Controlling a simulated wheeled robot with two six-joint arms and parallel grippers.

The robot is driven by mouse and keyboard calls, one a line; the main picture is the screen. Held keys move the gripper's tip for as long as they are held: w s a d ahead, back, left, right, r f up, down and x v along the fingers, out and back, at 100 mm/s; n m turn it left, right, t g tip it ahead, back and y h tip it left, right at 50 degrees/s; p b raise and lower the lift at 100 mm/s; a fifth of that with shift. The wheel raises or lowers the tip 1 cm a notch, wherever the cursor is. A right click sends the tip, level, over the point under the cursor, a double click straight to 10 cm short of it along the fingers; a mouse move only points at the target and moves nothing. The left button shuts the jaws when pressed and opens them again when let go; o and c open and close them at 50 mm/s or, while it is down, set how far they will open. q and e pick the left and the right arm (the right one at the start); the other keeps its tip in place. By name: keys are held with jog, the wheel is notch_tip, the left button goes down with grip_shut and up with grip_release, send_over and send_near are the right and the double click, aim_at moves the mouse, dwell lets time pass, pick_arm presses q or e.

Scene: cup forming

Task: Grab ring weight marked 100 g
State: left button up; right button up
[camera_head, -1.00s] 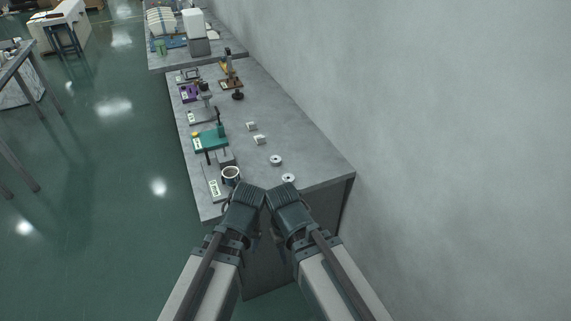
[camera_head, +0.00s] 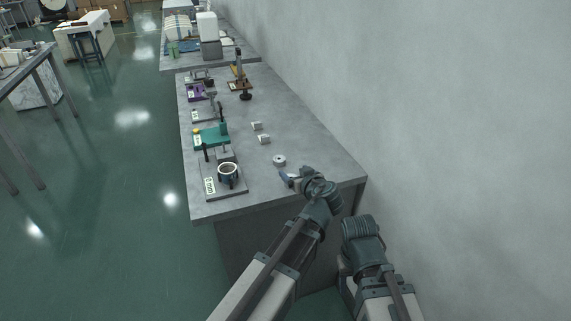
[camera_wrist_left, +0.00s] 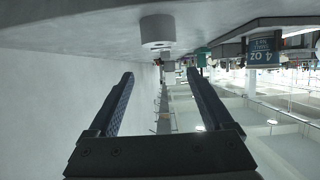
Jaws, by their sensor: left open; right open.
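A pale ring weight (camera_head: 279,160) lies on the grey workbench (camera_head: 310,128), just beyond my left gripper. My left gripper (camera_head: 286,178) is low over the bench's near right corner, open, and covers the spot where a second ring weight showed earlier. In the left wrist view my open fingers (camera_wrist_left: 160,82) have nothing between them. A pale ring weight (camera_wrist_left: 157,32) shows ahead of them in that upside-down picture. No gram marking is readable. My right gripper (camera_head: 345,265) is off the bench at the right, its fingers mostly hidden by its wrist.
A black-and-white cup-like ring (camera_head: 228,170) sits on a labelled plate at the bench's near left. Two small pale blocks (camera_head: 263,139) stand beyond the ring weight. A wall (camera_head: 450,120) bounds the right side.

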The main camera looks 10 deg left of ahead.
pick_arm(q)
jog(key=b, duration=0.2)
send_near(281, 163)
jog(key=shift+x, duration=1.1)
jog(key=shift+w+a+f+b, duration=0.1)
jog(key=shift+w+a+b, duration=0.25)
jog(key=shift+w, duration=0.3)
jog(key=b+x, duration=0.1)
jog(key=x, duration=0.1)
jog(key=b+x, duration=0.1)
jog(key=x, duration=0.1)
jog(key=shift+f, duration=0.4)
jog(key=shift+w+a, duration=0.3)
jog(key=shift+w, duration=0.05)
jog(key=shift+c, duration=0.3)
grip_shut()
